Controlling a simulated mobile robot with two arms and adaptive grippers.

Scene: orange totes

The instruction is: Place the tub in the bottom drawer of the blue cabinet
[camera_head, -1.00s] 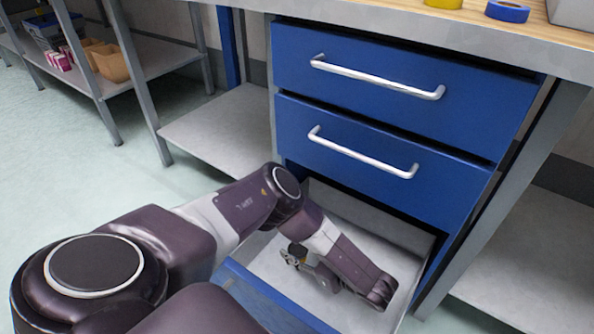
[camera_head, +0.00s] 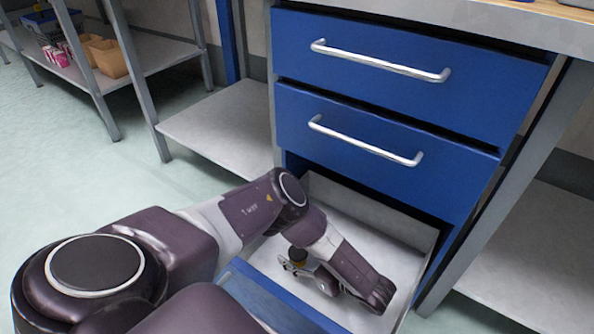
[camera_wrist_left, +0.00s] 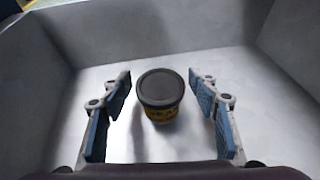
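The tub (camera_wrist_left: 160,94) is small, with a dark grey lid and a yellow label band with dark lettering. It is upright inside the open bottom drawer (camera_wrist_left: 255,115) of the blue cabinet (camera_head: 385,138). In the head view the tub (camera_head: 298,254) is partly hidden by my left gripper (camera_head: 290,264), which is down inside the drawer. In the left wrist view my left gripper (camera_wrist_left: 162,88) is open, with one blue-padded finger on each side of the tub and a gap on both sides. My right gripper is not in view.
The two upper drawers are nearly shut, with metal handles (camera_head: 378,62). The bottom drawer's grey floor (camera_head: 375,255) is mostly bare. A worktop (camera_head: 480,22) overhangs the cabinet. At left are a low empty shelf (camera_head: 225,130) and a shelf with brown bins (camera_head: 107,57).

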